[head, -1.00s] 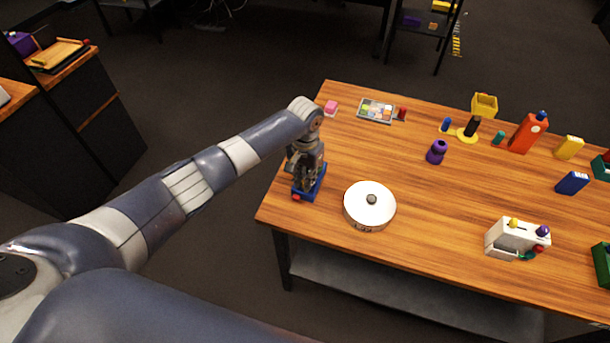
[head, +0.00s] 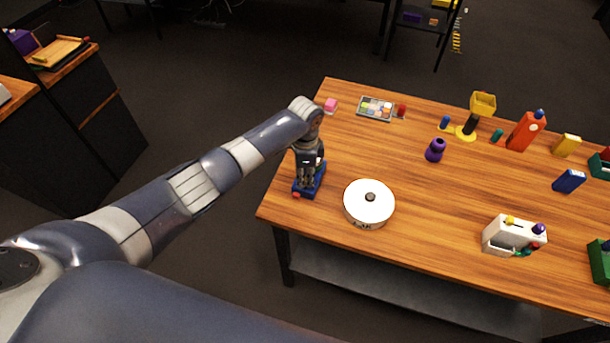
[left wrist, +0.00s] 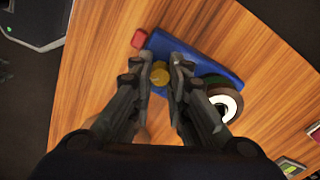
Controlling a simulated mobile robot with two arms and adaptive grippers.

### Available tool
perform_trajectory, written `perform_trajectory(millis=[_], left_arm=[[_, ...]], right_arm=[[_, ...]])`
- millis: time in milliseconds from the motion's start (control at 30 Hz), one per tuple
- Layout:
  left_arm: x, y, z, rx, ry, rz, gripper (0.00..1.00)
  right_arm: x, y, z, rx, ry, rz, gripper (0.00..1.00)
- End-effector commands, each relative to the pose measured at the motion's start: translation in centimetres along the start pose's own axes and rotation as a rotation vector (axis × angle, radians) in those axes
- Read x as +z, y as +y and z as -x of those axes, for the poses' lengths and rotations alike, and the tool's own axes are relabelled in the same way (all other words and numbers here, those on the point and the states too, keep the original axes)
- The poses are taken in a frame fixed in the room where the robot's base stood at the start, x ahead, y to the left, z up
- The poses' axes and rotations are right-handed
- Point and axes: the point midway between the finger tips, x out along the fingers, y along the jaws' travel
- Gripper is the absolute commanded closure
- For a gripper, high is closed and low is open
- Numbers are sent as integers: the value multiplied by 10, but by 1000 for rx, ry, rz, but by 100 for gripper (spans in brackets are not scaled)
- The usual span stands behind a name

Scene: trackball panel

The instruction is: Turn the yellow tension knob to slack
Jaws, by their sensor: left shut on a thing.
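The blue trackball panel (head: 318,184) sits near the left edge of the wooden table. A red piece (left wrist: 139,38) is at one end of the panel. My left gripper (head: 308,186) reaches down over the panel. In the left wrist view the left gripper (left wrist: 163,68) is shut with its fingers on either side of the yellow knob. The head view hides the knob behind the fingers. My right gripper is not in view.
A white round lidded pot (head: 368,207) stands just right of the panel. A white machine with coloured knobs (head: 511,237) stands at the right. The table's middle is mostly clear.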

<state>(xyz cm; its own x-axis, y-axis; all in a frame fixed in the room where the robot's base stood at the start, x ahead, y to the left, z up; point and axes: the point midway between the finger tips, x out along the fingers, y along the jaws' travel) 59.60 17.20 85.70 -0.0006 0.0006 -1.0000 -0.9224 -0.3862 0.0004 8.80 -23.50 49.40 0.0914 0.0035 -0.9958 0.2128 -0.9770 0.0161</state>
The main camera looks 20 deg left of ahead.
Motion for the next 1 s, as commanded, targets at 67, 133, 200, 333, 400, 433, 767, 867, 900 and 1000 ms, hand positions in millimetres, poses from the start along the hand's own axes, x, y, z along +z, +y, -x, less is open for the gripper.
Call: perform_trajectory(millis=[67, 133, 200, 333, 400, 433, 767, 867, 900, 1000], left_arm=[[0, 0, 0, 0, 0, -74, 100], [0, 0, 0, 0, 0, -141, 100], [0, 0, 0, 0, 0, -207, 100], [0, 0, 0, -1, 1, -326, 100], [0, 0, 0, -1, 1, -386, 100], [0, 0, 0, -1, 1, -410, 100], [-1, 0, 0, -1, 1, -620, 100], [-1, 0, 0, -1, 1, -657, 100], [-1, 0, 0, -1, 1, -669, 100], [-1, 0, 0, -1, 1, -690, 100]], right_arm=[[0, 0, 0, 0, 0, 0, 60], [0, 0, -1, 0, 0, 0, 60], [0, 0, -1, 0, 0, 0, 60], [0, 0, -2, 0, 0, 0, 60], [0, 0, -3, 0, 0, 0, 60], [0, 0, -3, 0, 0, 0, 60], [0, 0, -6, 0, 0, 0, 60], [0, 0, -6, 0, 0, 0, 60], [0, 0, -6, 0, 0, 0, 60], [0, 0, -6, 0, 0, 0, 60]])
